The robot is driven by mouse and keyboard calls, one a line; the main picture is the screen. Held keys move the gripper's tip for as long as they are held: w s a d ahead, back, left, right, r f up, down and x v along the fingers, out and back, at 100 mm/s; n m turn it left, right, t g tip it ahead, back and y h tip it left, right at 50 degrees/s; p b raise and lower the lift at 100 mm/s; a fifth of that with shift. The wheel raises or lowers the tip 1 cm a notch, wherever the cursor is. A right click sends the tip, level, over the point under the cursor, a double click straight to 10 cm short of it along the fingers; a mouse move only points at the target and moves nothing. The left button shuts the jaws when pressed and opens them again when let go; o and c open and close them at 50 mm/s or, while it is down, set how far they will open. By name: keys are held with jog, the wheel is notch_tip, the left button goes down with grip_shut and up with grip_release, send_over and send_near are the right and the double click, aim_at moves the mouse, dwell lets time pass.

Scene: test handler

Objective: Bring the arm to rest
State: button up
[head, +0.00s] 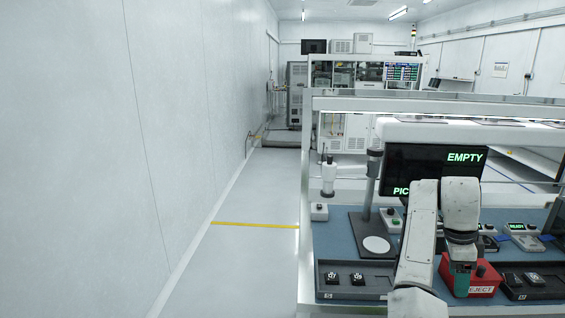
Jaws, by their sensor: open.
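My arm rises from the bottom of the head view, bends over near the dark screen and comes down on its right side. My gripper (461,284) is the dark and teal end piece, pointing down in front of the red reject box (482,289). It is open, and I see nothing held in it. The fingertips are small and partly lost against the box, so I cannot tell whether they touch it.
A blue-topped bench (335,238) carries a stand with a round white plate (376,244), a dark tray (345,293) with two small parts, and a tray at right (535,296). A screen (400,165) reads EMPTY. The floor (240,265) left of the bench is clear.

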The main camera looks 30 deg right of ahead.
jog(key=s+a+f+n+t+h, duration=0.1)
jog(key=s+a+f+n, duration=0.3)
jog(key=a+f+n, duration=0.35)
jog(key=s+a+f+n+t+h, duration=0.1)
jog(key=s+a+f+n, duration=0.3)
jog(key=a+f+n, duration=0.35)
jog(key=s+a+f+n+y, duration=0.1)
jog(key=s+a+f+n, duration=0.1)
jog(key=s+a+n, duration=0.3)
jog(key=s+a+f+n+t+y, duration=0.1)
jog(key=s+a+n, duration=0.5)
jog(key=a, duration=0.6)
notch_tip(320, 180, down, 2)
jog(key=shift+f+n+y, duration=0.25)
jog(key=shift+n+y, duration=0.05)
jog(key=shift+y, duration=0.3)
